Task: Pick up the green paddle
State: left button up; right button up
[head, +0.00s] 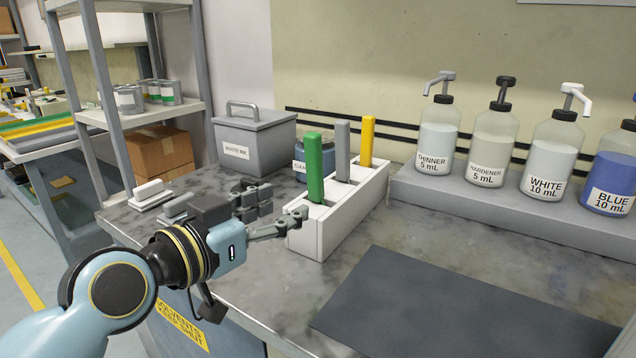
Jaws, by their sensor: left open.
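The green paddle (314,168) stands upright in the front-left slot of a white holder (335,222), its lower end hidden inside. A grey paddle (342,148) and a yellow paddle (367,140) stand behind it in the same holder. My left gripper (284,204) is open, just left of the holder and below the top of the green paddle. One fingertip appears close to the holder's left front corner; I cannot tell if it touches. Nothing is between the fingers. My right gripper is not in view.
A grey lidded bin (254,140) and a labelled jar (299,165) stand behind the gripper. Several pump bottles (437,135) line a raised ledge at the right. A dark mat (460,315) lies flat in front.

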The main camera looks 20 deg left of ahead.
aim_at(310, 167)
pick_arm(q)
jog(key=shift+n+t+y, duration=0.3)
jog(key=shift+t, duration=0.4)
jog(key=w, duration=0.2)
jog(key=w+r, duration=0.1)
jog(key=w, duration=0.1)
jog(key=w+r, duration=0.1)
jog(key=w, duration=0.1)
jog(key=shift+d+r, duration=0.1)
jog(key=shift+d, duration=0.05)
jog(key=p+x, duration=0.1)
jog(key=x, duration=0.5)
grip_shut()
